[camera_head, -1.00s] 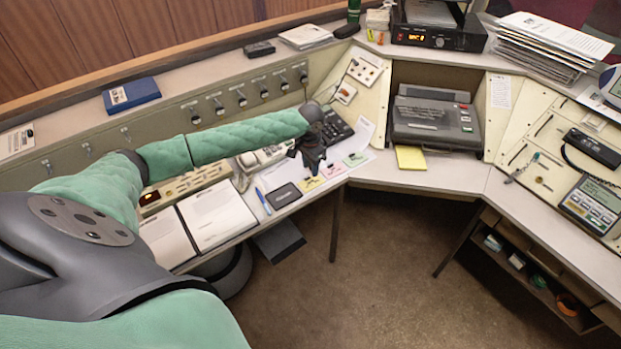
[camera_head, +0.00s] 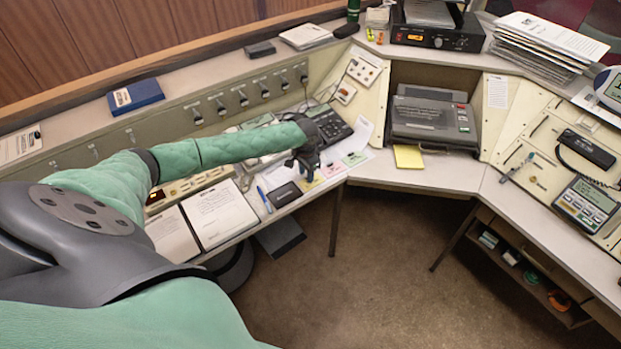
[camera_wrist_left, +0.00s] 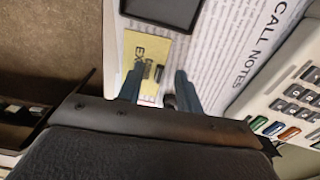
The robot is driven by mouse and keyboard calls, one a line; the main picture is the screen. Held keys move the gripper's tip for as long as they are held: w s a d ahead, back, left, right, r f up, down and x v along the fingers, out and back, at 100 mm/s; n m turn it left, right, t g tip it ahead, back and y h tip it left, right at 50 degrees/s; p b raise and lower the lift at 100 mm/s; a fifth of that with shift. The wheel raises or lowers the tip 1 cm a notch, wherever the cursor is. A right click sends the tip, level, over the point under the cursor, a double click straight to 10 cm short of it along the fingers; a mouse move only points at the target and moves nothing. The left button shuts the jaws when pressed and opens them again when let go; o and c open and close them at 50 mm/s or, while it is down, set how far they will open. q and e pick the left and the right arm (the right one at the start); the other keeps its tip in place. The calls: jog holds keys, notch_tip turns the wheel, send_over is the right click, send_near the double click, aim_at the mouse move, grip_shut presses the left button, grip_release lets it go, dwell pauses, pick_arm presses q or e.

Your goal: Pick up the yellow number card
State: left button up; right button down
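The yellow number card (camera_head: 312,183) lies flat on the left desk, in a row with a pink card (camera_head: 333,169) and a green card (camera_head: 355,159). In the left wrist view the yellow card (camera_wrist_left: 142,52) shows dark print, partly cut off by a small dark item or mark. My left gripper (camera_head: 305,174) is low over the desk at this card. In its wrist view the two fingers (camera_wrist_left: 158,88) are apart, with the card ahead of and between them. Nothing is held. Whether the fingertips touch the desk I cannot tell. My right gripper is not in view.
A dark flat device (camera_head: 286,194) and a blue pen (camera_head: 264,199) lie just left of the card. A desk phone (camera_head: 328,124) stands behind, and a call notes sheet (camera_wrist_left: 245,40) lies beside. A yellow pad (camera_head: 408,157) lies farther right. The desk's front edge is close.

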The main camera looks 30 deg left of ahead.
pick_arm(q)
jog(key=shift+f, duration=0.25)
jog(key=shift+c, duration=0.3)
grip_shut()
jog(key=shift+r, duration=0.15)
